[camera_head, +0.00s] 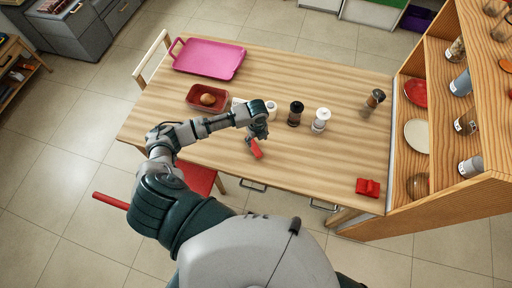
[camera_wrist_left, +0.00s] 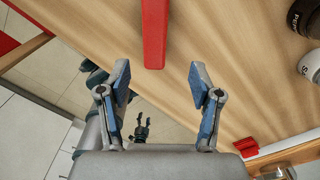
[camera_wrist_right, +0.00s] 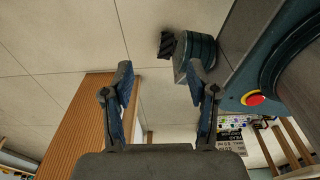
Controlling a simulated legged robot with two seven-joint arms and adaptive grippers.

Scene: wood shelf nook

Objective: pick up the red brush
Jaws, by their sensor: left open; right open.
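A long red bar, which looks like the handle of the red brush (camera_wrist_left: 154,35), reaches down from the top edge of the left wrist view. Its far end is out of that view. In the head view, a short red part of it (camera_head: 257,152) shows on the table just below my left gripper (camera_head: 254,137). In the left wrist view my left gripper (camera_wrist_left: 159,85) is open and empty, with the bar's near end between and just beyond its fingertips. My right gripper (camera_wrist_right: 160,82) is open and empty, away from the tabletop.
The wooden table (camera_head: 320,90) holds a pink tray (camera_head: 209,58), a red dish (camera_head: 193,97) with a round brown item, a black shaker (camera_head: 295,113), a white shaker (camera_head: 320,120) and a small red object (camera_head: 368,187). A wooden shelf (camera_head: 440,110) stands at right.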

